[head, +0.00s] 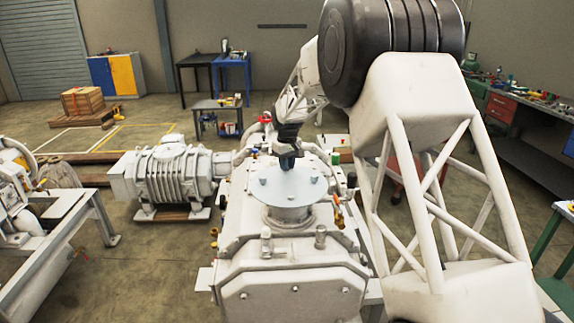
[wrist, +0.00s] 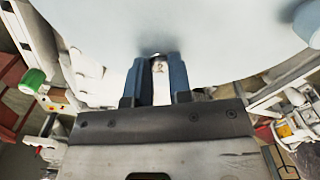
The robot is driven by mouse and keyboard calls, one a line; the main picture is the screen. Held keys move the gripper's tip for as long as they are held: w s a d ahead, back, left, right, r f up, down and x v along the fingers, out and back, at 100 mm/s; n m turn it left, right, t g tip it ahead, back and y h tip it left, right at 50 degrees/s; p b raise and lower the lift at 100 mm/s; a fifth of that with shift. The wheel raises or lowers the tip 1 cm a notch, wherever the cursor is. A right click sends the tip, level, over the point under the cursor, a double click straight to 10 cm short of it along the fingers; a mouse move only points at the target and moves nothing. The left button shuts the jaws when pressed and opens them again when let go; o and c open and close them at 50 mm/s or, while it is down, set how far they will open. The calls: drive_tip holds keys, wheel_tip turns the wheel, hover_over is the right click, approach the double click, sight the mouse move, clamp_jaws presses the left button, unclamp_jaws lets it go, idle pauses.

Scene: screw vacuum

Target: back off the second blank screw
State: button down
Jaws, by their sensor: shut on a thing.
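The round pale blue-grey blank plate (head: 285,188) lies on the neck of the white machine and fills the top of the wrist view (wrist: 225,30). My gripper (head: 287,163) points down at the plate's far edge. In the wrist view its two blue fingers (wrist: 160,75) are shut on a small pale screw head (wrist: 159,66) marked with what looks like a 2. The screw's shank is hidden by the plate and fingers. Other screw heads stand on the plate, one at left (head: 263,181) and one at right (head: 312,178).
The white machine body (head: 290,250) with pipes and fittings surrounds the plate. A green-capped fitting (wrist: 33,79) shows beside the gripper in the wrist view. A ribbed pump (head: 170,175) stands at left. Work tables (head: 215,104) are far behind.

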drive_tip(key=shift+f+n, duration=0.15)
drive_tip(key=shift+n, duration=0.55)
drive_tip(key=c, duration=1)
unclamp_jaws()
drive_tip(key=shift+r, duration=3.95)
